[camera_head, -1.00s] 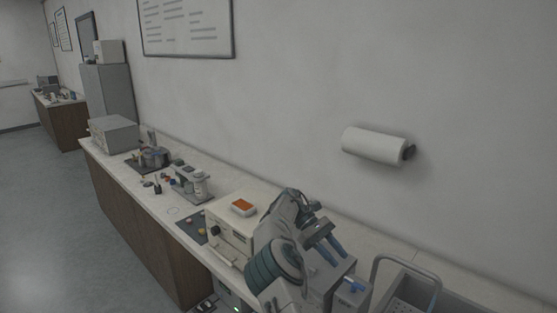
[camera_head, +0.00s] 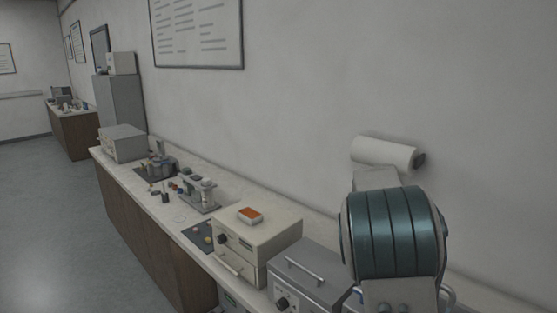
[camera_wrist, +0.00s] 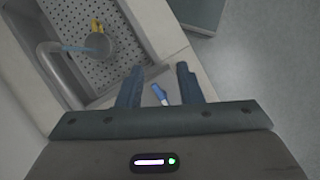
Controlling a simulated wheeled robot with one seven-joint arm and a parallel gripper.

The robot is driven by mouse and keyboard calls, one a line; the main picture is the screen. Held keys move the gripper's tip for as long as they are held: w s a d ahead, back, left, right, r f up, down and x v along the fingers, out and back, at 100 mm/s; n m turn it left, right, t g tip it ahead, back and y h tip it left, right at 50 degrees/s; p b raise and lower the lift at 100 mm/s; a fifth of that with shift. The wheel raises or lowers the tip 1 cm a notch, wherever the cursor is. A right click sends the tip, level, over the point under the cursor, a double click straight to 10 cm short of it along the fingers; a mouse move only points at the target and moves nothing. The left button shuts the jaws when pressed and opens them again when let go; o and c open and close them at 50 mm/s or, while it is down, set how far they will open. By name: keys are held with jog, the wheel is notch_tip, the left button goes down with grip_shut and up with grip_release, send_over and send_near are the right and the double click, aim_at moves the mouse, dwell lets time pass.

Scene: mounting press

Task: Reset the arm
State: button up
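My arm rises at the right of the head view and hides part of the bench behind it. My gripper is hidden in the head view. In the wrist view my gripper (camera_wrist: 160,88) points down with its two blue-grey fingers apart and nothing between them. Below the fingers, a small blue-handled item (camera_wrist: 160,94) shows on a pale surface beside the sink; the gap to it cannot be told exactly.
A sink with a perforated tray (camera_wrist: 95,50) and curved tap (camera_wrist: 58,62) is close to the gripper. A beige box machine (camera_head: 258,240), a grey lidded unit (camera_head: 305,270) and small tools line the bench. A paper roll (camera_head: 383,153) hangs on the wall. Floor (camera_head: 60,210) is clear.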

jog(key=s+a+m+t+b, duration=0.1)
jog(key=s+a+t, duration=0.1)
jog(key=s, duration=0.5)
jog(key=s+a+m+t+y+b, duration=0.1)
jog(key=s+a+t, duration=0.2)
jog(key=s, duration=0.4)
jog(key=s+a+f+m+t+b, duration=0.1)
jog(key=s+a+t, duration=0.2)
jog(key=s, duration=0.4)
jog(key=shift+s+a+m+y, duration=0.15)
jog(key=shift+a+m+y, duration=0.15)
jog(key=shift+a+m, duration=0.15)
dwell(2.6)
